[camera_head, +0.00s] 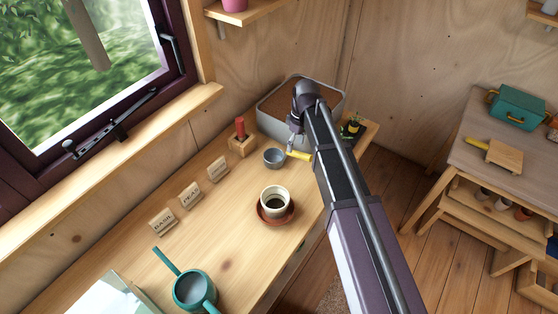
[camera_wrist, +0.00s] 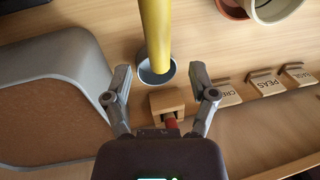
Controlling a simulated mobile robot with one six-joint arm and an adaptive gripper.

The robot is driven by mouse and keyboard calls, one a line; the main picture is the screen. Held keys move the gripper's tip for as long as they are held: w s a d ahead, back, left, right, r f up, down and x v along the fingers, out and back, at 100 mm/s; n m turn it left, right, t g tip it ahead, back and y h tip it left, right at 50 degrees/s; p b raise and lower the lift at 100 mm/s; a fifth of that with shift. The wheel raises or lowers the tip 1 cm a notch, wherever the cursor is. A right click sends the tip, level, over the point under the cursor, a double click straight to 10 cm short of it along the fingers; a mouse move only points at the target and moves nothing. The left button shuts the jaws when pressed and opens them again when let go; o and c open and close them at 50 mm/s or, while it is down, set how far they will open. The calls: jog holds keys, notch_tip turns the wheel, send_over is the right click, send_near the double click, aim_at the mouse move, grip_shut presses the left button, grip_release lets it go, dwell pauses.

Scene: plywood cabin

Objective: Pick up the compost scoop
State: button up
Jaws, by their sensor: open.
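The compost scoop, with a grey bowl (camera_head: 274,157) and a yellow handle (camera_head: 299,155), is on the wooden bench near the soil bin. In the wrist view its yellow handle (camera_wrist: 155,30) runs down from the top edge to the round grey bowl (camera_wrist: 155,73), which the handle partly covers. My gripper (camera_head: 294,142) is above the bench by the scoop, and the arm hides part of that area. In the wrist view my gripper's two fingers (camera_wrist: 160,72) are spread wide, one on each side of the bowl end, with visible gaps and no contact seen.
The grey soil bin (camera_head: 270,125) stands behind the scoop. A wooden block (camera_head: 243,146) with a red-handled tool is close by. A cup (camera_head: 275,201) on a saucer, name blocks (camera_head: 191,195) and a teal watering can (camera_head: 193,288) occupy the bench. A window is at left.

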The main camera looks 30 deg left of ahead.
aim_at(294, 153)
jog(key=shift+s+f+b, duration=0.2)
jog(key=shift+f+b, duration=0.75)
jog(key=shift+f, duration=0.15)
jog(key=shift+s+f+b, duration=0.15)
jog(key=shift+f+b, duration=0.75)
jog(key=shift+f, duration=0.15)
jog(key=shift+c, duration=0.2)
grip_shut()
